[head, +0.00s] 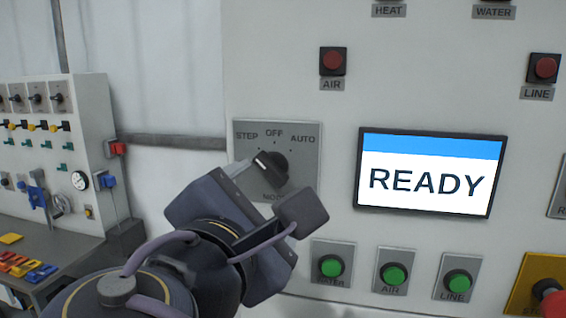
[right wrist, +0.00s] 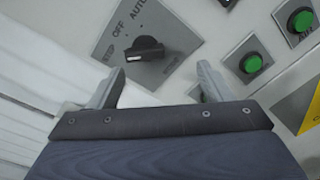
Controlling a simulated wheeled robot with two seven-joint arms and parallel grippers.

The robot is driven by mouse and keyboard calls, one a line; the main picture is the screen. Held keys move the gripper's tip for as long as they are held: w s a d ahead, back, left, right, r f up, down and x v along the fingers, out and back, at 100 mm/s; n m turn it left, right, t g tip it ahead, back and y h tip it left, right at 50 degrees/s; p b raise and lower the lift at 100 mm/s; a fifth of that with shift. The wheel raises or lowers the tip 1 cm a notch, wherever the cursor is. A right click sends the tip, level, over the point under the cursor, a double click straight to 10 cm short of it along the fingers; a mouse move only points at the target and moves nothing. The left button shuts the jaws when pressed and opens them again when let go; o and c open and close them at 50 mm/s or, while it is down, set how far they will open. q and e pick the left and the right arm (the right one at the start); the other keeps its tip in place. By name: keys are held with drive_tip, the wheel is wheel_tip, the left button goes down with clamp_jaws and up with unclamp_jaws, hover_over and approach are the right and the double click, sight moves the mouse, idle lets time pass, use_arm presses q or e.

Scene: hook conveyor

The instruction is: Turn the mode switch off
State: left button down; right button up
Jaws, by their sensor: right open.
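The mode switch (head: 276,168) is a black rotary knob on a grey plate (head: 301,158) marked STEP, OFF and AUTO. Its white pointer mark faces upper left, toward STEP. The knob also shows in the right wrist view (right wrist: 147,48), beyond the fingertips. My right gripper (head: 240,172) is just left of the knob in the head view and hides the plate's lower left. In the right wrist view its two fingers (right wrist: 161,76) are spread apart with nothing between them, apart from the knob. My left gripper is not in view.
A screen reading READY (head: 423,184) is right of the switch. Green buttons (head: 331,266) sit below it and a red AIR button (head: 333,61) above. A yellow plate (head: 535,285) with a red button is at lower right. A workbench panel (head: 60,130) stands at left.

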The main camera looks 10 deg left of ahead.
sight(270, 171)
drive_tip(key=shift+t, duration=0.3)
drive_tip(key=w, duration=0.2)
drive_tip(key=w+r+p, duration=0.1)
drive_tip(key=w, duration=0.1)
drive_tip(key=w+a+p, duration=0.1)
drive_tip(key=w, duration=0.1)
drive_tip(key=shift+w+r, duration=0.15)
drive_tip(key=shift+w, duration=0.1)
drive_tip(key=shift+c, duration=0.3)
drive_tip(key=c, duration=0.9)
